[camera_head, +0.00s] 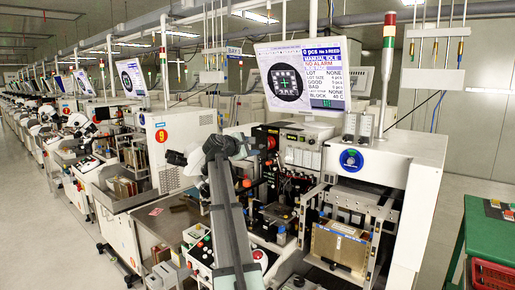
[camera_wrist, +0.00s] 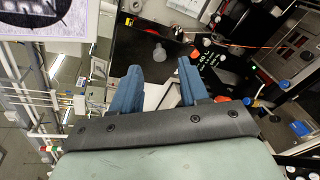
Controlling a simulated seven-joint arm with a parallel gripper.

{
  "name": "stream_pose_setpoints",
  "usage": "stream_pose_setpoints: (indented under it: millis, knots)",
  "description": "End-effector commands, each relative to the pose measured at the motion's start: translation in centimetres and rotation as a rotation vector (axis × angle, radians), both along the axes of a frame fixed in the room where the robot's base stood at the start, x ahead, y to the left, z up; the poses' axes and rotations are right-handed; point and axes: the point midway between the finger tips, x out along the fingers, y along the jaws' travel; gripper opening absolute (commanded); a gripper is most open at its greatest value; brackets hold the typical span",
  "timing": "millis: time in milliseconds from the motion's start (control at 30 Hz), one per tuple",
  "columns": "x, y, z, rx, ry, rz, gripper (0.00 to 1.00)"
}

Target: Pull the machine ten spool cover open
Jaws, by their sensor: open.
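The knob appears in line with the gap, just beyond the tips; I cannot tell the distance. In the head view my arm hides part of the machine's left side, and the fingers are not clear there.
The monitor (camera_head: 302,78) hangs above the machine and shows at the upper left of the wrist view. Machine nine (camera_head: 178,140) stands to the left. A green table (camera_head: 490,232) with a red crate (camera_head: 494,275) is at the right. Cables and coloured knobs lie right of my fingers.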

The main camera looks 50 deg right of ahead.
Motion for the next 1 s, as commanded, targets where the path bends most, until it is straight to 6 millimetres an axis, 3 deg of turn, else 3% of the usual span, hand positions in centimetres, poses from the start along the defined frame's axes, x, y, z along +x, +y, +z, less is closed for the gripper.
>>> stream_pose_setpoints:
  millis: [100, 300, 700, 1000]
  knots:
    - [0.2, -1.8, -0.3, 0.0, 0.0, -0.001, 0.44]
    - [0.2, -3.4, -0.7, -0.001, 0.0, 0.001, 0.44]
    - [0.2, -3.8, -0.8, -0.001, 0.0, 0.001, 0.44]
    - [0.2, -3.8, -0.8, -0.001, 0.0, 0.001, 0.17]
